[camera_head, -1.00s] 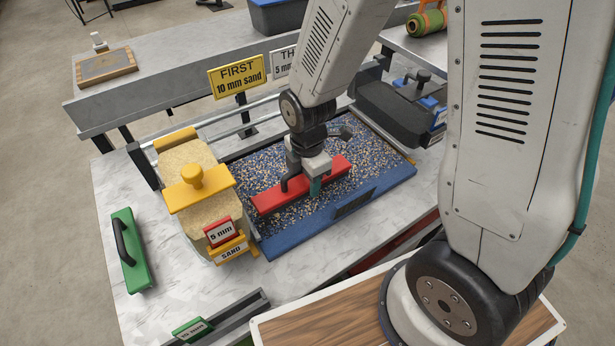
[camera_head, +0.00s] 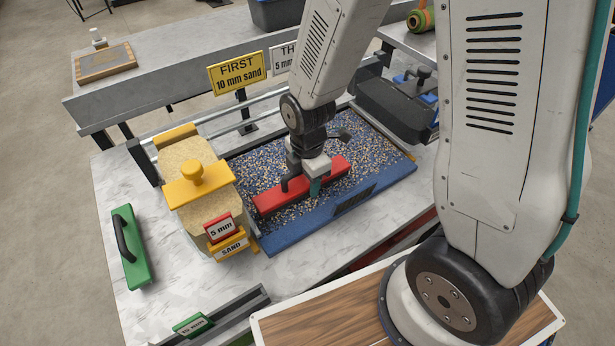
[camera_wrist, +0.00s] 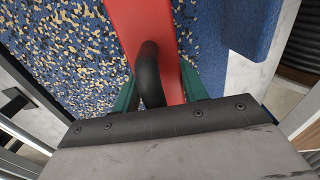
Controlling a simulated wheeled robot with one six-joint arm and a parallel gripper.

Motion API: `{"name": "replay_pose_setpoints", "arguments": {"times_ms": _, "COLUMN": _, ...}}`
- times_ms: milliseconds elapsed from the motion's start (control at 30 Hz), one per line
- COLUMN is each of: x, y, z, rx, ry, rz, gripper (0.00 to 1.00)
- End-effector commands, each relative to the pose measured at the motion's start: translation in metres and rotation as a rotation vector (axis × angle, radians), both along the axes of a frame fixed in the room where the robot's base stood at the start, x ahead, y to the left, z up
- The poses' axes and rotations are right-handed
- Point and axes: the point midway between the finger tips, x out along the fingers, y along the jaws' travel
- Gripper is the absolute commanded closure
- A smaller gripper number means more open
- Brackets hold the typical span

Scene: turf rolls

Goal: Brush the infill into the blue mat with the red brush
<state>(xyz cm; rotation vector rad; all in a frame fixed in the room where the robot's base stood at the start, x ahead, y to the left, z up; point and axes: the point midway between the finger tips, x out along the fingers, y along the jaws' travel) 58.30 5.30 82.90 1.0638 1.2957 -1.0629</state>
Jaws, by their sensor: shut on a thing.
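The blue mat (camera_head: 378,184) lies on the bench, speckled with tan and light infill over most of its surface. Its front strip is plain blue with a dark patch. The red brush (camera_head: 268,203) lies across the left-middle of the mat. My gripper (camera_head: 305,180) is above the brush and shut on its handle. In the wrist view my gripper (camera_wrist: 155,92) has its green fingers on either side of the black handle (camera_wrist: 150,68), over the red brush back (camera_wrist: 128,20). The speckled mat (camera_wrist: 65,45) shows beside it. The bristles are hidden beneath.
A yellow-topped sand hopper (camera_head: 195,184) with 5 mm and SAND labels stands close left of the mat. A green brush (camera_head: 131,247) lies at the bench's left edge. A dark tool (camera_head: 395,108) stands right of the mat. A yellow FIRST sign (camera_head: 237,73) stands behind.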

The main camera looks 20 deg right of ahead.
Motion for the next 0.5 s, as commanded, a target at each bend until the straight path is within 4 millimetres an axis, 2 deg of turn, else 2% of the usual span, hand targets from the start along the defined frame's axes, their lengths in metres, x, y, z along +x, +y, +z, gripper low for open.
{"name": "replay_pose_setpoints", "arguments": {"times_ms": 500, "x": -0.0002, "y": 0.0000, "z": -0.0081, "rx": 0.000, "ry": 0.001, "rz": 0.000, "gripper": 0.87}}
